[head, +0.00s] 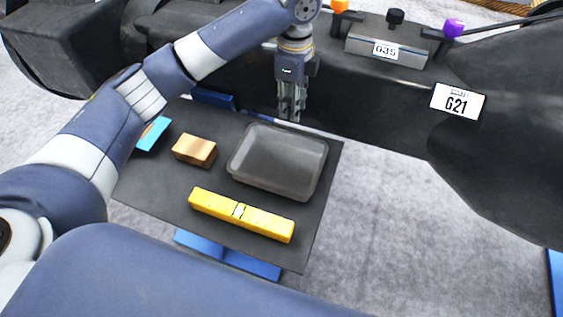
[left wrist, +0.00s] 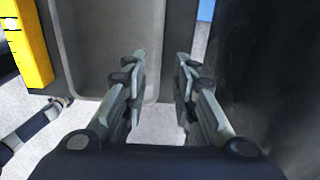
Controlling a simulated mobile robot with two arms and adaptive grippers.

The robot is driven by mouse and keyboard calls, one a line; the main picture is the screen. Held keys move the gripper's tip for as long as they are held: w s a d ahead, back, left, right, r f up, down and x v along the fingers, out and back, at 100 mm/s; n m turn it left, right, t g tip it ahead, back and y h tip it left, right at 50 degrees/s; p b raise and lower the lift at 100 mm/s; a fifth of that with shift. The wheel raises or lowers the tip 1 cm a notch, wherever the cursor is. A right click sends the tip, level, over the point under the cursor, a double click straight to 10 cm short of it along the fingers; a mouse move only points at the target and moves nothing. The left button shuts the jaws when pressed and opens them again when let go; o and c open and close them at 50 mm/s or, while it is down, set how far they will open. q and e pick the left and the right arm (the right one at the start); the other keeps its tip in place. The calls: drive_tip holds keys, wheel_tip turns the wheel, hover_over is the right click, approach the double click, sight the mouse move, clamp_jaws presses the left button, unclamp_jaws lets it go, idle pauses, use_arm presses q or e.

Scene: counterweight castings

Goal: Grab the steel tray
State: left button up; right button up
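The steel tray (head: 262,183) is a grey, shallow, empty open box with rounded corners, lying on a dark table top. It also shows in the left wrist view (left wrist: 95,45), filling the upper middle. My left gripper (head: 291,116) points down at the tray's far edge. In the left wrist view its two fingers (left wrist: 162,56) are apart, with the tray's rim running between them. I cannot tell whether either finger touches the tray. My right gripper is in neither view.
A yellow bar (head: 217,206) lies in front of the tray, and a tan block (head: 195,150) and a blue item (head: 153,134) lie to its left. A large black casting with a G21 label (head: 457,101) stands close behind and to the right.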

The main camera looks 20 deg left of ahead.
sight(282, 162)
use_arm(q)
drive_tip(key=f, duration=0.3)
drive_tip(key=f+p, duration=0.1)
drive_tip(key=f, duration=0.2)
drive_tip(key=f+p, duration=0.1)
drive_tip(key=f, duration=0.2)
drive_tip(key=shift+s+a+f, duration=0.2)
drive_tip(key=shift+s+f, duration=0.05)
drive_tip(key=shift+s, duration=0.1)
drive_tip(key=shift+f, duration=0.5)
clamp_jaws()
